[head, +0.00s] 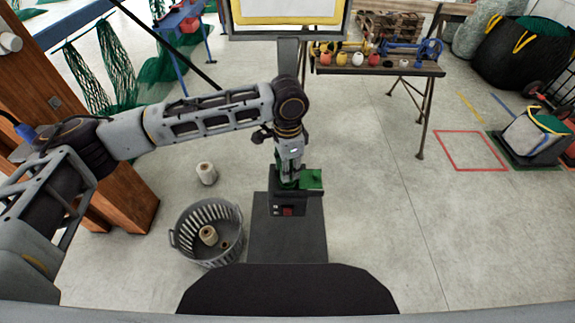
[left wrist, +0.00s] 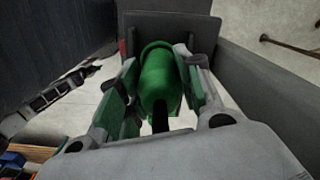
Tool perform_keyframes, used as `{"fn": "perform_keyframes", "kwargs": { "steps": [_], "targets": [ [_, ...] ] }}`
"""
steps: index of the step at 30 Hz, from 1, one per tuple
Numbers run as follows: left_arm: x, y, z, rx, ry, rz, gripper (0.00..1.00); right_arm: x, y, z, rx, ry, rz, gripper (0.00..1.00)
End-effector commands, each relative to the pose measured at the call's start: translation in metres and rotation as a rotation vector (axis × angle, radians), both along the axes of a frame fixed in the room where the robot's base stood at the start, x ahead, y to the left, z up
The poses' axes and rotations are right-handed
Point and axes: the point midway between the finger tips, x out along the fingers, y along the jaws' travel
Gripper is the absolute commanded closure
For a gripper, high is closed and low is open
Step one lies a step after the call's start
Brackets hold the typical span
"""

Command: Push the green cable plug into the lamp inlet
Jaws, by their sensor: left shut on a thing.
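My left gripper (head: 289,178) points down over a dark box with a red switch (head: 288,211) on a dark platform. In the left wrist view my left gripper (left wrist: 160,92) is shut on the green cable plug (left wrist: 158,75), a rounded green body with a dark cable at its near end. The plug's far end is beside a dark panel (left wrist: 175,22); I cannot tell whether it touches or enters anything. The lamp inlet cannot be made out. A green block (head: 312,180) shows beside the fingers in the head view. My right gripper is not in view.
A grey basket (head: 184,238) with spools stands left of the platform (head: 290,240), and a white spool (head: 206,173) stands behind it. A framed panel on a post (head: 289,60) rises behind the box. A table with floats (head: 375,66) is at back right.

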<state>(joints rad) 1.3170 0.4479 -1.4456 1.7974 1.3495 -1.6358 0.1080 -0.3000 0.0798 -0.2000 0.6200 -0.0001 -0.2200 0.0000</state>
Motion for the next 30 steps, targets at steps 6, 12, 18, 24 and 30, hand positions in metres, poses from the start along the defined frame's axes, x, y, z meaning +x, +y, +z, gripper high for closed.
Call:
{"fn": "perform_keyframes", "kwargs": {
  "steps": [6, 12, 18, 24, 30],
  "targets": [
    [0.0, 0.0, 0.0, -0.002, -0.002, 0.0, 0.56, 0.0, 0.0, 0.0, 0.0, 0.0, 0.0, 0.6],
    [0.0, 0.0, -0.001, -0.002, -0.002, 0.0, 0.4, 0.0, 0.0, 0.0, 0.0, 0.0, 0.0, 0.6],
    [0.0, 0.0, -0.001, -0.001, 0.0, 0.0, 0.4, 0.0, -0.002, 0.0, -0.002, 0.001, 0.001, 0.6],
    [0.0, 0.0, 0.003, -0.001, -0.001, 0.0, 0.4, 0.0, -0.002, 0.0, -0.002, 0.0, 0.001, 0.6],
    [0.001, -0.001, 0.019, -0.001, -0.003, -0.001, 0.4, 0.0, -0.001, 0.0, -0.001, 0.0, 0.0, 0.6]
  ]
}}
